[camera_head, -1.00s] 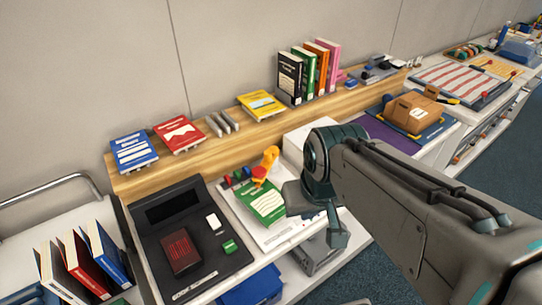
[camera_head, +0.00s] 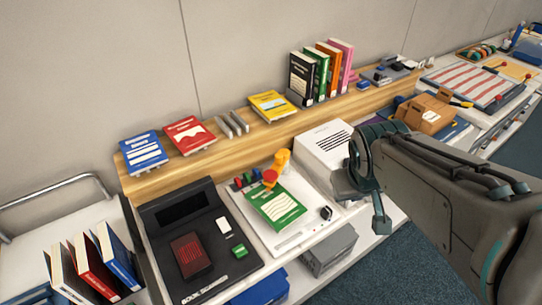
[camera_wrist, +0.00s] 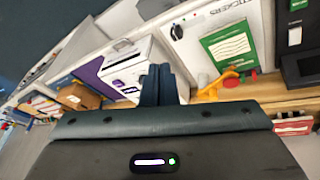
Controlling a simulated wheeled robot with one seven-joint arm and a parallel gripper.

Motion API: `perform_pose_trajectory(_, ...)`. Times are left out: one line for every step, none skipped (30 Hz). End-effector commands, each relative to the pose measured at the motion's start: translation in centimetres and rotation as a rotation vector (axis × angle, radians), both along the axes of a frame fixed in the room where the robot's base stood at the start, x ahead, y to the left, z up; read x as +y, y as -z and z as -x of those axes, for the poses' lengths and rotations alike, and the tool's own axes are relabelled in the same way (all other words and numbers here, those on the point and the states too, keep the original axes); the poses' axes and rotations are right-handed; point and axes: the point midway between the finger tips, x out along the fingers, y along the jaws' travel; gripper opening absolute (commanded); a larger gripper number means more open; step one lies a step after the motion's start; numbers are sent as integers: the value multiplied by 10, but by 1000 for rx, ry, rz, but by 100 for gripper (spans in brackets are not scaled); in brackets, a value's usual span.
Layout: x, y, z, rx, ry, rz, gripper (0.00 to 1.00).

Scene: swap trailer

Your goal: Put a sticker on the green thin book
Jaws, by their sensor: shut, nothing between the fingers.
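A green book (camera_head: 277,207) lies flat on a white board (camera_head: 292,240). The wrist view shows it too (camera_wrist: 228,48), with "STICKERS" lettered on the board beside it. A yellow-orange piece (camera_head: 281,160) with a red round part (camera_head: 269,177) stands at the book's back edge. My gripper (camera_head: 343,184) is shut and empty, to the right of the book and apart from it, near a white box (camera_head: 325,145). Its shut fingers show in the wrist view (camera_wrist: 160,83). Another green book (camera_head: 319,76) stands upright in a row on the shelf.
A black book scanner (camera_head: 205,240) is left of the board. Blue, red and yellow books lie on the wooden shelf (camera_head: 225,150). A small black item (camera_head: 326,213) sits right of the green book. A cart with upright books (camera_head: 95,265) is at the left.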

Motion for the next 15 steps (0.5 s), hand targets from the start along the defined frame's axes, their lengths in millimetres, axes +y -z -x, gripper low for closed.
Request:
perform_pose_trajectory(-4, -8, -23, -27, -53, 60, 0)
perform_pose_trajectory(-6, -11, -38, -50, -96, 101, 0)
perform_pose_trajectory(-7, -14, -58, -84, -158, 149, 0)
perform_pose_trajectory(-5, -16, -74, -110, -211, 183, 0)
perform_pose_trajectory(-2, -17, -89, -135, -267, 213, 0)
perform_pose_trajectory(3, -18, -109, -166, -344, 245, 0)
perform_pose_trajectory(9, -19, -123, -191, -405, 265, 0)
perform_pose_trajectory(16, -18, -136, -212, -468, 280, 0)
perform_pose_trajectory(27, -16, -152, -241, -554, 294, 0)
perform_pose_trajectory(36, -14, -163, -263, -622, 299, 0)
perform_pose_trajectory(47, -11, -173, -282, -690, 300, 0)
perform_pose_trajectory(61, -7, -184, -310, -780, 294, 0)
perform_pose_trajectory(72, -3, -191, -326, -847, 287, 0)
perform_pose_trajectory(84, 1, -196, -343, -910, 274, 0)
perform_pose_trajectory(98, 7, -201, -363, -990, 255, 0)
